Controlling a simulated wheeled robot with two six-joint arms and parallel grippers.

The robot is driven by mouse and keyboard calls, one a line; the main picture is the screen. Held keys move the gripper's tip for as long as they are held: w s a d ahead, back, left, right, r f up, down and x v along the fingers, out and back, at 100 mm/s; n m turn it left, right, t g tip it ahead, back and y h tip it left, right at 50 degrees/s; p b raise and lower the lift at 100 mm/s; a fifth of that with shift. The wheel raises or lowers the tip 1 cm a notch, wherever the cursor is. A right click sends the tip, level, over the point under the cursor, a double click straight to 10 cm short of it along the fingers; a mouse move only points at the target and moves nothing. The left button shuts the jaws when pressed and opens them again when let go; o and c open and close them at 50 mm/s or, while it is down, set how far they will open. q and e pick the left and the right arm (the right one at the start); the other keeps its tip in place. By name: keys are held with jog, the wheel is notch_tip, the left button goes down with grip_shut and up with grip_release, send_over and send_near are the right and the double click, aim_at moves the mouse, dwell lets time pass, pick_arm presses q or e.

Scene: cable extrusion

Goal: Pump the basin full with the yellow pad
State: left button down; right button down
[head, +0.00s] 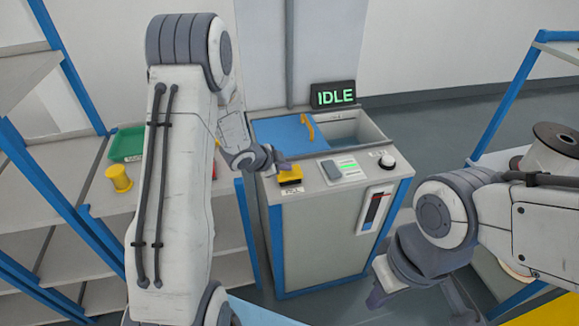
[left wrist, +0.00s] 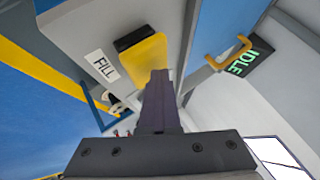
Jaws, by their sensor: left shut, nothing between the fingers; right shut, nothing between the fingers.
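The yellow pad (head: 291,177) is on the near left of the grey machine's top, behind a FILL label (head: 293,190). In the left wrist view the pad (left wrist: 146,62) is just past my fingers, with a dark block at one end. My left gripper (head: 284,166) is shut and empty, its tips over or at the pad; I cannot tell whether they touch. The basin (head: 372,127) is at the machine's back right, partly covered by a blue lid (head: 285,132) with a yellow handle. My right gripper (head: 376,298) is shut and empty, low in front of the machine.
A sign (head: 333,95) reads IDLE in green. A small panel with green bars (head: 346,168), a white knob (head: 387,160) and a front gauge (head: 376,207) are on the machine. Shelves stand left with a green tray (head: 126,144) and yellow spool (head: 119,178); a rack stands right.

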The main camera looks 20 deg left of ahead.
aim_at(286, 173)
pick_arm(q)
jog(key=shift+r+p, duration=1.65)
jog(key=shift+r, duration=0.05)
notch_tip(286, 173, up, 5)
jog(key=p, duration=0.4)
jog(key=shift+p, duration=0.35)
